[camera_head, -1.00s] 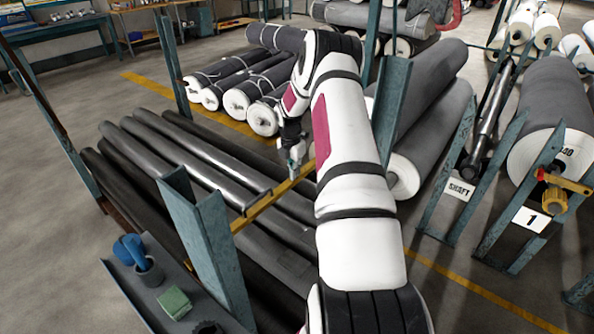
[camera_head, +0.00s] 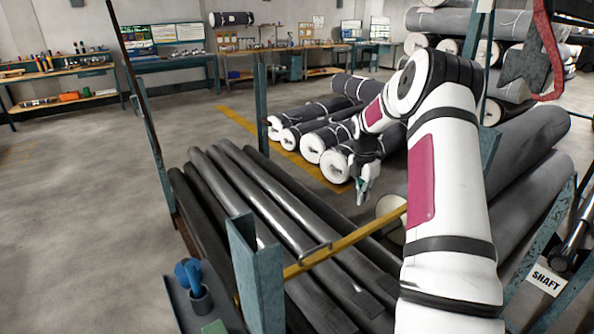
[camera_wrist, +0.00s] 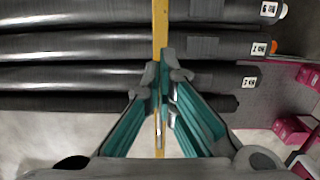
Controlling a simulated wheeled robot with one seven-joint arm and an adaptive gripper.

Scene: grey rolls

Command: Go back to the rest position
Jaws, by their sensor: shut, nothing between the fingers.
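My gripper (camera_head: 362,192) hangs at the end of my raised, bent arm, pointing down above the right part of the rack of dark rolls (camera_head: 290,215). In the wrist view, the teal fingers of my gripper (camera_wrist: 160,78) meet at their tips and hold nothing. Small numbered tags mark the roll ends. The yellow bar also shows in the head view (camera_head: 345,243), partly hidden by my arm.
Teal posts (camera_head: 256,275) stand around the rack. A tray with a blue item in a cup (camera_head: 193,278) is at the lower left. Wrapped rolls (camera_head: 335,135) lie behind the rack, big grey rolls (camera_head: 530,150) at the right. Open floor (camera_head: 80,200) is at the left.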

